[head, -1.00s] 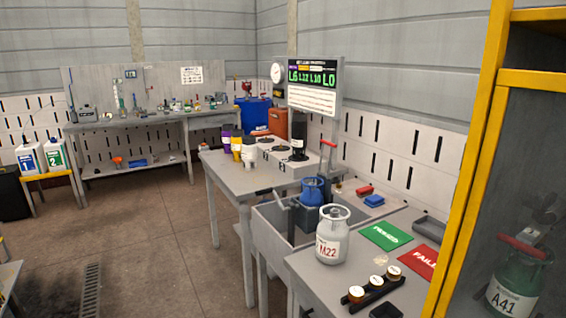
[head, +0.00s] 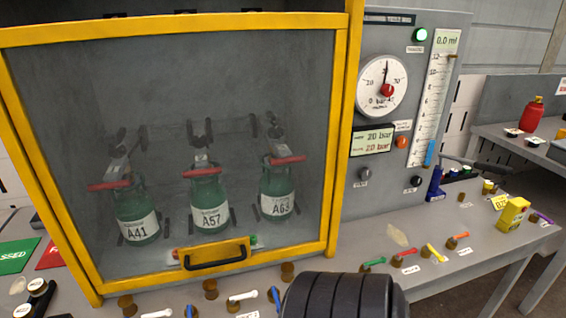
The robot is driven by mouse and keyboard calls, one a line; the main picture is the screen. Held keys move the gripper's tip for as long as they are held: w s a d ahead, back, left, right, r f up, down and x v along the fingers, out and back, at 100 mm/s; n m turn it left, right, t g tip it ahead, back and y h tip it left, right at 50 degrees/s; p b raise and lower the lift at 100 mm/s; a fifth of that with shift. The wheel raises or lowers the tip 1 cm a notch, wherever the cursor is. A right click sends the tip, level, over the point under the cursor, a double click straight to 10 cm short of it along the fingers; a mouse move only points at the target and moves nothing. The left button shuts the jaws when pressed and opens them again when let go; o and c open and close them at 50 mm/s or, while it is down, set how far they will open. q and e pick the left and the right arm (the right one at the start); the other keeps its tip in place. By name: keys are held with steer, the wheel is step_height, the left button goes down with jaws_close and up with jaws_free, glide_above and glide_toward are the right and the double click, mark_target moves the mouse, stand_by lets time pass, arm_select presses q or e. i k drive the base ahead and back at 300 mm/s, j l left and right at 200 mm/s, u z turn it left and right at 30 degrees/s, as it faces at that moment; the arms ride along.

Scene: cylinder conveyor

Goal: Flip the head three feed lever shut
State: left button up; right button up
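Several small coloured levers on brass fittings line the front of the bench. In front of the cabinet are a white lever (head: 242,296), a blue lever (head: 274,295), another white lever (head: 157,313) and another blue lever (head: 190,312), the last two cut by the bottom edge. To the right are a green lever (head: 374,262), a red lever (head: 406,252), a yellow lever (head: 437,253) and an orange lever (head: 459,237). Their labels are too small to read, so I cannot tell which is head three's feed lever. Neither gripper's fingers are in view.
A yellow-framed cabinet (head: 341,130) with its door shut holds green cylinders A41 (head: 138,222), A57 (head: 210,215) and A63 (head: 277,200). A gauge panel (head: 345,200) reads 20 bar. A black ribbed part, apparently mine, hides the bench at bottom centre. A yellow block (head: 512,214) stands right.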

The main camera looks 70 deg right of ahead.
mark_target(274, 289)
steer(key=z, duration=2)
